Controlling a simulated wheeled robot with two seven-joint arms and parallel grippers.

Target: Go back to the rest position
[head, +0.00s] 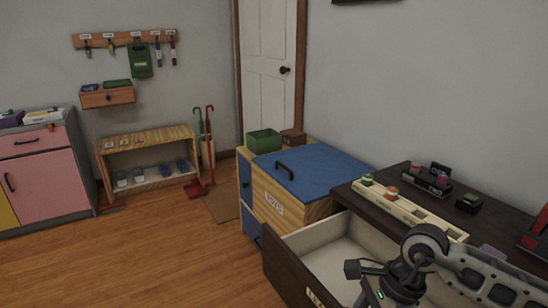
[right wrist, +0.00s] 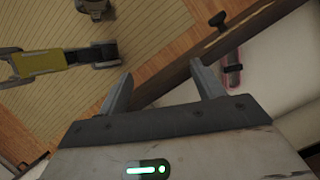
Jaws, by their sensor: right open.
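My right arm comes in from the lower right of the head view, its dark wrist parts (head: 400,280) in front of the open drawer (head: 292,228) of a dark dresser. In the right wrist view my right gripper (right wrist: 161,80) is open, its two fingers spread with nothing held between them. A wooden edge and a pale surface lie beyond the fingers.
The dark dresser top (head: 455,212) holds a pale tray (head: 415,212) and black organizers (head: 428,182). A blue-topped toy chest (head: 315,165) stands beside the drawer. The wood floor (head: 150,255) at left is clear. A yellow-and-black item (right wrist: 50,62) shows in the wrist view.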

